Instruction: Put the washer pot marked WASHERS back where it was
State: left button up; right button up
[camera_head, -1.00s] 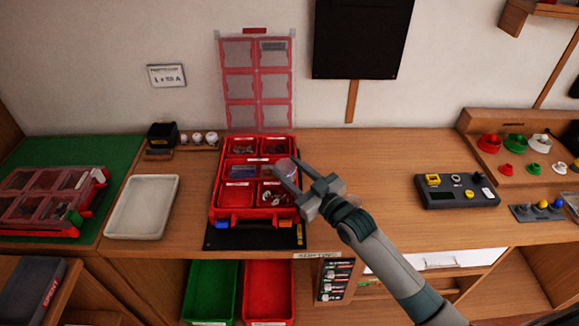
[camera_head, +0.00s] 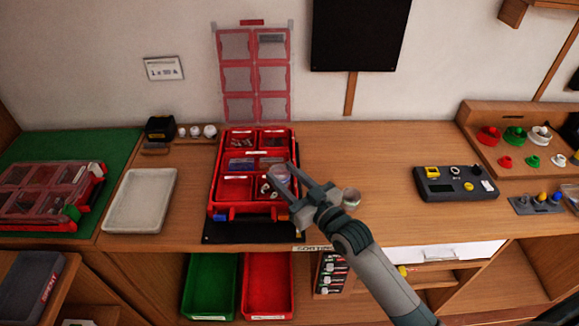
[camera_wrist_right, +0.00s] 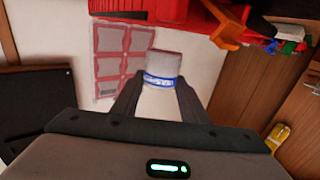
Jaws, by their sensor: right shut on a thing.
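My right gripper (camera_head: 285,182) is shut on a small clear pot (camera_head: 280,173) and holds it over the right side of the red organizer box (camera_head: 251,210). The pot also shows in the right wrist view (camera_wrist_right: 162,72), between the fingers of my right gripper (camera_wrist_right: 160,95), with a blue label band whose lettering I cannot read. I cannot tell which pot is marked WASHERS. My left gripper is not in view.
A white tray (camera_head: 111,203) and a closed red organizer (camera_head: 52,192) lie to the left. Small white-topped pots (camera_head: 196,131) stand at the back. A dark panel with parts (camera_head: 455,184) lies right.

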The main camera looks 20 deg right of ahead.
jog(key=s+d+m+h+b, duration=0.1)
jog(key=s+m+h+b, duration=0.1)
jog(key=s, duration=0.6)
jog(key=s+d+m+t+h+b, duration=0.1)
jog(key=s+h+b, duration=0.3)
jog(key=s, duration=0.5)
jog(key=shift+d+f+m, duration=0.2)
jog(key=shift+d+m, duration=0.4)
